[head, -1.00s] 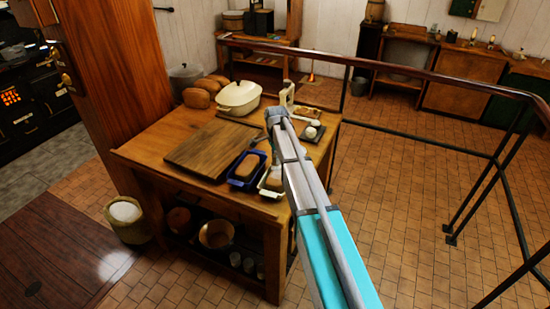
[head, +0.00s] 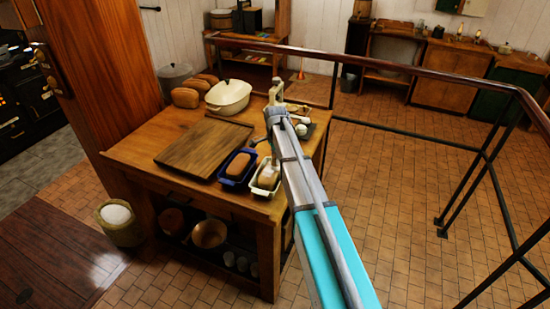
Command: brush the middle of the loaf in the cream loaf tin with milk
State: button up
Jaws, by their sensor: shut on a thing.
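The cream loaf tin (head: 253,190) stands near the front right of the wooden table, with a brown loaf (head: 265,179) in it. My arm crosses its right side. My gripper (head: 271,133) is at the arm's far end, above and behind the tin. It is shut on a thin brush (head: 274,150), small and partly hidden, which hangs down towards the loaf's far end. I cannot tell whether the bristles touch the loaf. A pale jug (head: 276,93) stands behind my gripper; its contents are hidden.
A blue tin (head: 229,181) with another loaf stands just left of the cream tin. A wooden board (head: 205,148), a cream tureen (head: 228,97) and brown loaves (head: 185,97) fill the table's left and back. A railing (head: 400,60) runs behind and right.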

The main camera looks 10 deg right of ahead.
jog(key=shift+r, duration=0.1)
jog(key=shift+r+p, duration=2.95)
jog(key=shift+p, duration=0.05)
jog(key=shift+r+p, duration=1.5)
jog(key=shift+f, duration=0.1)
notch_tip(320, 180, down, 6)
jog(key=b, duration=0.6)
jog(key=shift+s, duration=0.1)
